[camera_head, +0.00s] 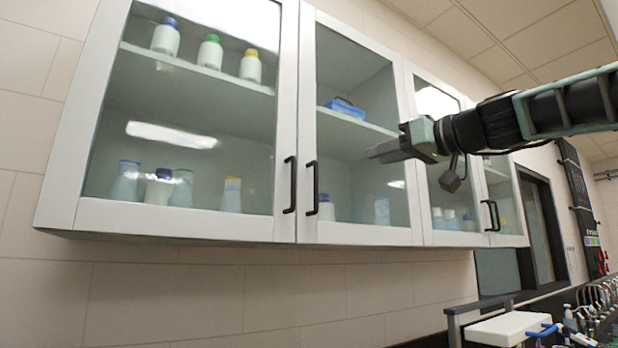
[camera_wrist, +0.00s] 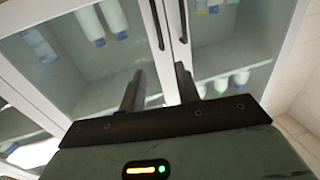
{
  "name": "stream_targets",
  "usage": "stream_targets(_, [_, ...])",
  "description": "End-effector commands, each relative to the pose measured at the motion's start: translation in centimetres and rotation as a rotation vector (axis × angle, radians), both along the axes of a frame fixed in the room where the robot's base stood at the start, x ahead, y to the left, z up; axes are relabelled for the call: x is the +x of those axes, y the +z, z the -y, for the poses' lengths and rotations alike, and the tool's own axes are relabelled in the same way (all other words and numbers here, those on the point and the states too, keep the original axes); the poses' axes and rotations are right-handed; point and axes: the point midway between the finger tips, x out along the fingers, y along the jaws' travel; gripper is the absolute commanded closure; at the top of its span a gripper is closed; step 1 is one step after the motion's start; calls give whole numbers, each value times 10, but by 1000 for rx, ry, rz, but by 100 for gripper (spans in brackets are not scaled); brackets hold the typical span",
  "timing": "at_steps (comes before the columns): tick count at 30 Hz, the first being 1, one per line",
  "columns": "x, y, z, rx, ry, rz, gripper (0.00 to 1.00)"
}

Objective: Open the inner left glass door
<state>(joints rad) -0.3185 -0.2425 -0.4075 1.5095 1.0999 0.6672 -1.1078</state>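The inner left glass door (camera_head: 358,130) is the second from the left in the white wall cabinet and looks shut. Its black vertical handle (camera_head: 312,188) is at its lower left edge, beside the outer left door's handle (camera_head: 290,185). My gripper (camera_head: 376,153) is in front of this door, right of and above the handle, pointing left. In the wrist view, which looks upside down, my two fingers (camera_wrist: 160,70) are apart with nothing between them. The inner left handle (camera_wrist: 157,25) appears beyond the fingertips, next to the outer left handle (camera_wrist: 184,20). Neither is touched.
Bottles and flasks stand behind the outer left glass door (camera_head: 190,110). A blue box (camera_head: 345,108) sits on the shelf behind the inner left door. More doors with black handles (camera_head: 490,215) are at right. A white tray (camera_head: 508,328) and bench items are below right.

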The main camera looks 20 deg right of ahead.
Motion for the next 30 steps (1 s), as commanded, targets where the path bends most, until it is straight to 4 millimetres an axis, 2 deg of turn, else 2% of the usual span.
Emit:
stream_targets(5, [20,2,-12,-2,3,-5,68])
stream_targets(21, [117,2,-66,-1,2,-8,68])
stream_targets(25, [134,1,-77,-2,2,-7,68])
stream_targets(30, [147,1,-83,0,1,-4,68])
